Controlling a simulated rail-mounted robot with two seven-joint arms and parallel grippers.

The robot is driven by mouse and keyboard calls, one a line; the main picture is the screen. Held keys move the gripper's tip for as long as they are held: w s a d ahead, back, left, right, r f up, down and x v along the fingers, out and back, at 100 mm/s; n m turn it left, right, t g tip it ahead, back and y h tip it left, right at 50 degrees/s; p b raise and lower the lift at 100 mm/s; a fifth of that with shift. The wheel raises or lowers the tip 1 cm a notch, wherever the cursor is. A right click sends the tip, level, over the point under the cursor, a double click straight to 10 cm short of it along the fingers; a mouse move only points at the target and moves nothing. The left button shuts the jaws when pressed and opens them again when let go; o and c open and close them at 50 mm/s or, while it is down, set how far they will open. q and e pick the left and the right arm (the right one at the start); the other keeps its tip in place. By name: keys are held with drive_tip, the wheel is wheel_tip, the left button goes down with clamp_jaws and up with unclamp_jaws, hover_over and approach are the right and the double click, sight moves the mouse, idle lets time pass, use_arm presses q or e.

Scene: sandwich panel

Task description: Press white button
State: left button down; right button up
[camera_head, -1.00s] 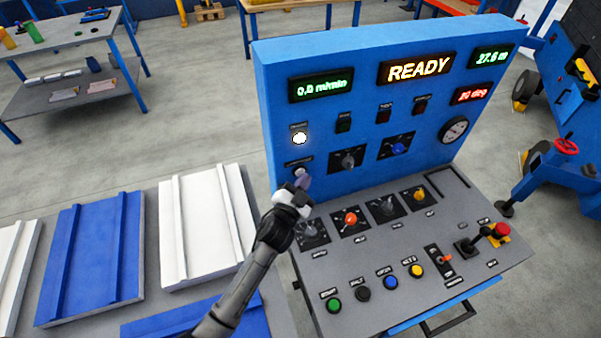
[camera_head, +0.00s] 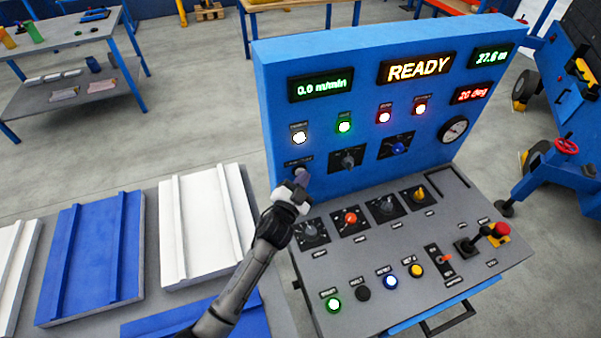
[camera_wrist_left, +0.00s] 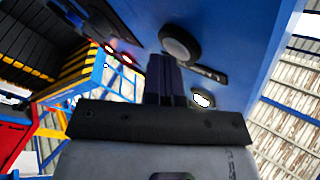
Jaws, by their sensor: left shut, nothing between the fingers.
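The white button (camera_head: 302,171) sits low on the left of the upright blue panel, under a small label and a lit white lamp (camera_head: 299,137). My left gripper (camera_head: 303,179) is shut and empty, its dark fingertips at the button and partly covering it. In the left wrist view the button shows as a pale round face in a dark ring (camera_wrist_left: 177,48). The shut fingers (camera_wrist_left: 160,62) point at it and overlap its edge; exact contact is hard to see. My right gripper is not in view.
Knobs (camera_head: 348,159) sit right of the button. The sloping grey desk (camera_head: 372,262) below carries more knobs, buttons, a lever and a red mushroom button (camera_head: 501,229). White and blue panels (camera_head: 90,255) lie on a table to the left. A gauge (camera_head: 454,130) is at right.

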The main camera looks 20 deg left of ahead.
use_arm(q)
drive_tip(key=shift+s+d, duration=0.55)
drive_tip(key=shift+s, duration=0.05)
idle(0.3)
drive_tip(key=shift+s, duration=0.1)
drive_tip(key=s+d, duration=0.1)
drive_tip(key=s+d+p, duration=0.1)
drive_tip(key=s+d, duration=0.1)
drive_tip(key=shift+s+d, duration=0.2)
drive_tip(key=shift+s, duration=0.05)
idle(0.8)
